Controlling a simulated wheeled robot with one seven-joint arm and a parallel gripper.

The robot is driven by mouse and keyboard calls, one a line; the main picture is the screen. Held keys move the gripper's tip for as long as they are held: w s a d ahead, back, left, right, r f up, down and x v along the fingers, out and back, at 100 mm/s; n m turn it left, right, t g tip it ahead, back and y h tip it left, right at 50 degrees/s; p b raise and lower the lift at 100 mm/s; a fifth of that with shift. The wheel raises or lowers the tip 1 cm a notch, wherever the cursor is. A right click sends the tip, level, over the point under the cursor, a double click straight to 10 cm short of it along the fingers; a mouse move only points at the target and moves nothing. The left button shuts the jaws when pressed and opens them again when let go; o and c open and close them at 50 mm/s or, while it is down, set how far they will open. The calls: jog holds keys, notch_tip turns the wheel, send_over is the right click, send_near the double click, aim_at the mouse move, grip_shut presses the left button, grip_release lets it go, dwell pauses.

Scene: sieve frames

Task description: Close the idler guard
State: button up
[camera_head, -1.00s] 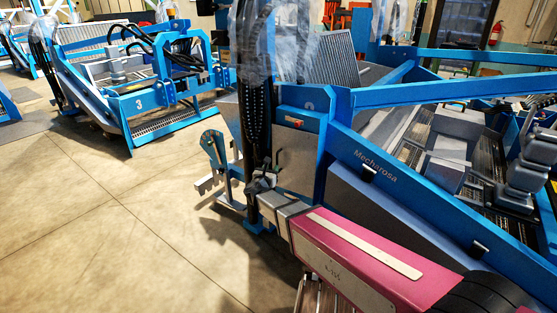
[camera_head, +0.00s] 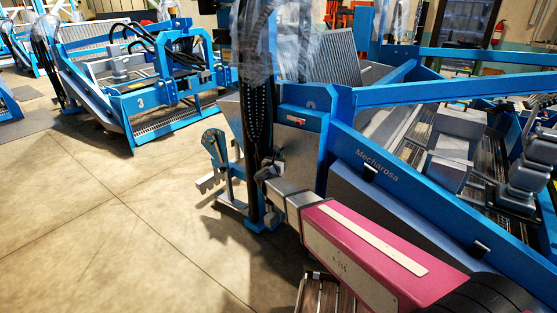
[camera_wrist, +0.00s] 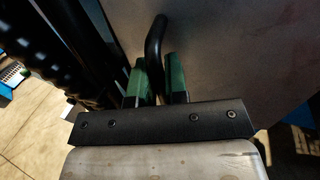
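The guard appears to be the flat grey panel (camera_head: 295,158) on the near end of the blue machine, below an orange-red part. In the wrist view the panel (camera_wrist: 235,50) fills the upper right, and a bent black handle (camera_wrist: 154,40) stands out from it. My gripper (camera_head: 267,172) is at the panel's left side in the head view. In the wrist view my gripper (camera_wrist: 157,82) has its two green fingers on either side of the handle, looking closed on it. The fingertips' contact is partly in shadow. I cannot tell how far the panel stands open.
Black hoses or chains (camera_head: 256,110) hang just left of the panel, and dark bars show close by in the wrist view. A blue bracket with a grey toothed foot (camera_head: 213,160) stands left of my gripper. The floor (camera_head: 90,220) at left is clear.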

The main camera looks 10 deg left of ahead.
grip_shut()
jog(key=shift+w+d, duration=0.1)
jog(key=shift+w, duration=1)
jog(key=o, duration=0.6)
grip_release()
jog(key=shift+c, duration=0.2)
jog(key=s+a, duration=0.1)
jog(key=s, duration=0.9)
jog(key=shift+s, duration=0.4)
jog(key=shift+s, duration=0.1)
